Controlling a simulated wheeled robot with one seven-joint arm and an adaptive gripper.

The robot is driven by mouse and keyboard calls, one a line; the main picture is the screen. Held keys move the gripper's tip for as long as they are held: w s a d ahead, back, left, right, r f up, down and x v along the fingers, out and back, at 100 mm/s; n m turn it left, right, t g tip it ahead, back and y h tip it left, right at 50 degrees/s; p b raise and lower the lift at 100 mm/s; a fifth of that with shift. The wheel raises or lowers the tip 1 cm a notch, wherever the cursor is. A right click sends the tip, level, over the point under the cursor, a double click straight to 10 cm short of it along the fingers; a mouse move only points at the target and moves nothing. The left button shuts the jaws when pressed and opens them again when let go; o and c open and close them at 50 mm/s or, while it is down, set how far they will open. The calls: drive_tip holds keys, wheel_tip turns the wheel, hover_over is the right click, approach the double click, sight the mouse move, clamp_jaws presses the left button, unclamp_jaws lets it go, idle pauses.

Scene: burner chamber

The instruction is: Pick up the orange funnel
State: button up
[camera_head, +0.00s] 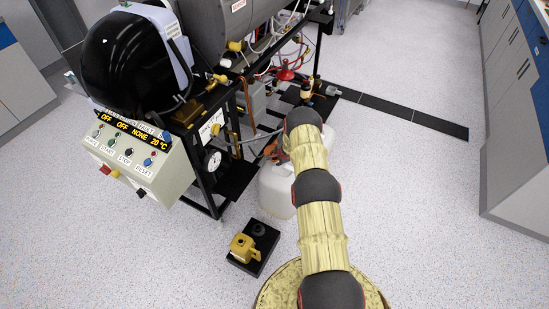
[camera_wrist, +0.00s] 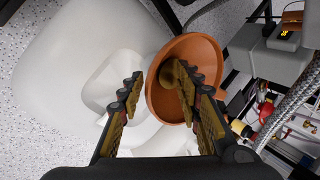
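The orange funnel (camera_wrist: 205,50) is in the wrist view, right of centre, with its wide mouth facing the camera. It sits at the white canister (camera_wrist: 65,70); how it is seated there is hidden. My gripper (camera_wrist: 159,76) is open, its fingers apart. The right finger overlaps the funnel's mouth and the left finger is outside, over the canister, so the funnel's left rim lies between them. I cannot tell whether either finger touches the funnel. In the head view my arm covers most of the funnel and part of the white canister (camera_head: 274,190).
The burner rig with its black frame and control panel (camera_head: 135,158) stands left of my arm. A braided hose (camera_wrist: 288,103) and fittings lie close right of the funnel. A black base with a yellow part (camera_head: 244,247) is on the floor. Open floor lies right of my arm.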

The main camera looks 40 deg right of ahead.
drive_tip(key=shift+w+f, duration=0.2)
drive_tip(key=shift+f, duration=0.1)
drive_tip(key=c, duration=0.8)
clamp_jaws()
